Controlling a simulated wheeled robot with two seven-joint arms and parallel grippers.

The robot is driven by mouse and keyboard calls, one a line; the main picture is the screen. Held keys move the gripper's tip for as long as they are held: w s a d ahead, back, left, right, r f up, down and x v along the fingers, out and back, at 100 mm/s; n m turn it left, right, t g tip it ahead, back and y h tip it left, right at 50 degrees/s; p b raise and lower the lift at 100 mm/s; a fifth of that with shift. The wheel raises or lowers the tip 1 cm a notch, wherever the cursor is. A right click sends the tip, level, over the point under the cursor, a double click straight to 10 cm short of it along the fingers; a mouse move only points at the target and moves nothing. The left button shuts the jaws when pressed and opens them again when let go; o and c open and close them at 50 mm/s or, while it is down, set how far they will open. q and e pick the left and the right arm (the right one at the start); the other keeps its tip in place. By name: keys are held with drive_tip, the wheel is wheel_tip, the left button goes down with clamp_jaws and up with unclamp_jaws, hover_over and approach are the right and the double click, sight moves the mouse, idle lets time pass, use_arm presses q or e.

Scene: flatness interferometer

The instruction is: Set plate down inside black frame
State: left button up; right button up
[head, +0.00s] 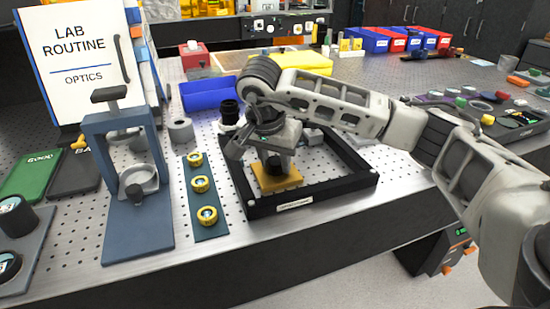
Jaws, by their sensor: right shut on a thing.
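The black frame (313,198) lies on the perforated bench top, with a white label on its front bar. A yellow-gold plate (285,182) shows within the frame's outline, towards its left side. My right gripper (275,158) points down over the plate and is shut on it, around a dark part at its middle. The wrist hides the plate's back part. I cannot tell whether the plate touches the surface below or hangs just above it. My left gripper is not in view.
A blue strip with several brass rings (201,184) lies left of the frame. A blue-grey press stand (127,190) is farther left. A black cylinder (229,112) stands at the frame's back left corner, near my wrist. A blue bin (207,94) sits behind.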

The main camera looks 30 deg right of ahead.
sight(268, 181)
drive_tip(key=o, duration=1.2)
drive_tip(key=p+v, duration=0.1)
drive_tip(key=v, duration=1.1)
drive_tip(key=shift+r, duration=0.15)
